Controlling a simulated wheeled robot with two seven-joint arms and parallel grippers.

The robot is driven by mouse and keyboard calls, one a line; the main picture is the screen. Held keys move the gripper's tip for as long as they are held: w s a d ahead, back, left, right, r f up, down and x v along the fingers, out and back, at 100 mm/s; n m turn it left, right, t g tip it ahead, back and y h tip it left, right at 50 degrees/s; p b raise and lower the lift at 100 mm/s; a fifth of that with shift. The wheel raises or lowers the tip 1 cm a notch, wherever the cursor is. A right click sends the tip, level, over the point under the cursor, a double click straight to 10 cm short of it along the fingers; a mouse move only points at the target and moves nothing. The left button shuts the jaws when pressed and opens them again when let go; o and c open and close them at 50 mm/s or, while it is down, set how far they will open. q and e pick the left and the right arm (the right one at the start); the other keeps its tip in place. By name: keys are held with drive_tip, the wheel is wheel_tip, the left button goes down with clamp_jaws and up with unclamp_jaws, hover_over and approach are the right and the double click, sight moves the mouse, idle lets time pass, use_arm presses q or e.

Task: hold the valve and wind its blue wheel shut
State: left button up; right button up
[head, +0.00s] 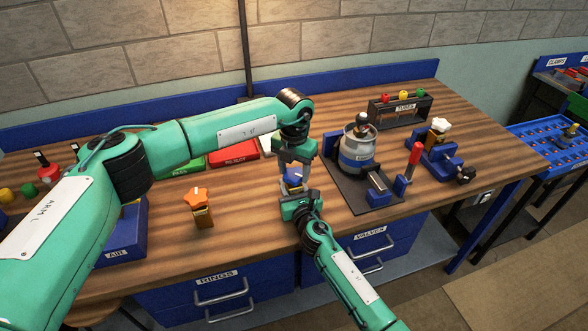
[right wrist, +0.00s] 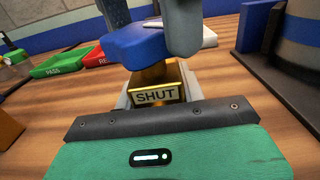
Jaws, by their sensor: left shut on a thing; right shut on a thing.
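The valve has a blue wheel (head: 294,177) on top of a brass body. In the right wrist view the body (right wrist: 158,84) carries a label reading SHUT, and the blue wheel (right wrist: 134,46) sits above it. My left gripper (head: 293,168) comes down from above and is shut on the blue wheel; its grey fingers (right wrist: 160,22) show at the wheel. My right gripper (head: 294,198) reaches in from the front, low over the table, and is shut on the valve body. The fingers hide much of the valve in the head view.
An orange-wheeled valve (head: 203,214) stands to the left. A canister (head: 357,152) on a black stand and a red-handled lever (head: 414,155) are to the right. A white-wheeled valve (head: 440,127) sits farther right. A red REJECT tray (head: 233,153) and a tube rack (head: 402,111) stand behind.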

sight(294, 173)
use_arm(q)
drive_tip(key=m, duration=0.4)
drive_tip(key=shift+w, duration=0.1)
drive_tip(key=shift+m, duration=2.2)
drive_tip(key=o, duration=1)
drive_tip(key=shift+r, duration=0.1)
wheel_tip(294, 173, up, 12)
drive_tip(key=shift+f, duration=0.1)
